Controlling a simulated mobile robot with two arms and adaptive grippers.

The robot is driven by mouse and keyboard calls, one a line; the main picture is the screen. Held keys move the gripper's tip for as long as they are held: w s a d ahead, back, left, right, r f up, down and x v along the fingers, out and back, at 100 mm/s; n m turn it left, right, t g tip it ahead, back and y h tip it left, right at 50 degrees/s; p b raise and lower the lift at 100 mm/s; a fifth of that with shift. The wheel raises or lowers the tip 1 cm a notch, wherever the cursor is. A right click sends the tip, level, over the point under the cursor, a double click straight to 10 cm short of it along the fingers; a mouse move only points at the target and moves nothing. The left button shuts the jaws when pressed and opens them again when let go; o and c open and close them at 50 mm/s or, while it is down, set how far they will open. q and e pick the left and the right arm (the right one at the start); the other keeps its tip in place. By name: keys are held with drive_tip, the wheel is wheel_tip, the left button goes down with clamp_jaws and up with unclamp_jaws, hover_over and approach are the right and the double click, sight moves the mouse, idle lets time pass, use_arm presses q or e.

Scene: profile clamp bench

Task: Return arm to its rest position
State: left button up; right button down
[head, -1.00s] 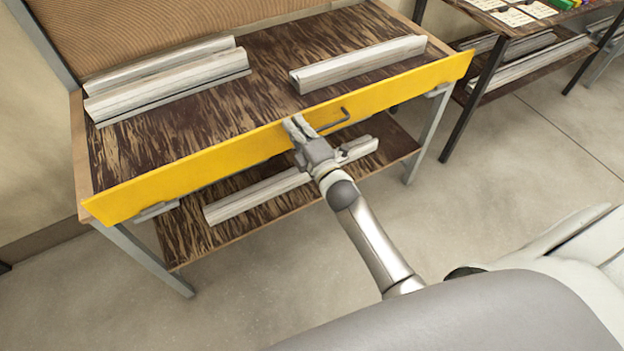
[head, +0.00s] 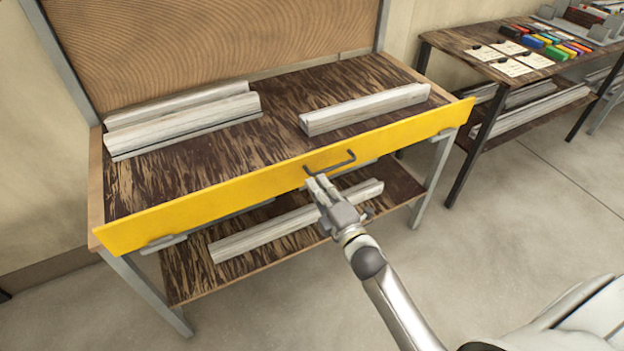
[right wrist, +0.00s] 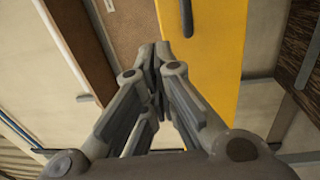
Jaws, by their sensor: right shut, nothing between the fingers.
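My right gripper (head: 314,180) is shut and empty, just in front of and below the dark handle (head: 330,163) of the yellow drawer front (head: 215,195). In the right wrist view my right gripper (right wrist: 158,50) has its fingertips together, with the yellow drawer front (right wrist: 215,60) beyond them and the dark handle (right wrist: 186,15) at the top. No part of the handle is between the fingers. The tips look apart from the handle, though the exact gap is hard to tell. My left gripper is in neither view.
Pale profiles lie on the bench top: a pair at left (head: 185,122) and one at right (head: 365,108). Another profile (head: 290,222) lies on the lower shelf (head: 190,275). A second table (head: 465,48) with cards and coloured blocks stands at upper right. The floor (head: 500,220) in front is clear.

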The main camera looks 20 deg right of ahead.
drive_tip(key=shift+s, duration=3.15)
drive_tip(key=s+f+m+g, duration=0.3)
drive_tip(key=s+f, duration=0.1)
drive_tip(key=f, duration=0.8)
drive_tip(key=s+a+f+m+g+h, duration=0.1)
drive_tip(key=s+f+m+g, duration=0.3)
drive_tip(key=f, duration=0.7)
drive_tip(key=s+f+m+g, duration=0.2)
drive_tip(key=s+f, duration=0.3)
drive_tip(key=f, duration=0.7)
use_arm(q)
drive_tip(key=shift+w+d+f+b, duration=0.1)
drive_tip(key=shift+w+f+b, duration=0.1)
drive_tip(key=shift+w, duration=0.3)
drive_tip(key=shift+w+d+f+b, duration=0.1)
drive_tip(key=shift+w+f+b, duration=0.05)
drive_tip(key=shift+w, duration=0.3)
use_arm(e)
drive_tip(key=s+f+m+g, duration=0.2)
drive_tip(key=s+f, duration=0.3)
drive_tip(key=s, duration=0.5)
drive_tip(key=s+f+m+g, duration=0.3)
drive_tip(key=s+f+g, duration=0.1)
drive_tip(key=s, duration=0.6)
drive_tip(key=s+f+m+g, duration=0.2)
drive_tip(key=s+f+g, duration=0.1)
drive_tip(key=s+f, duration=0.4)
drive_tip(key=s, duration=0.3)
drive_tip(key=shift+d+m+h, duration=0.25)
drive_tip(key=shift+m+h, duration=0.05)
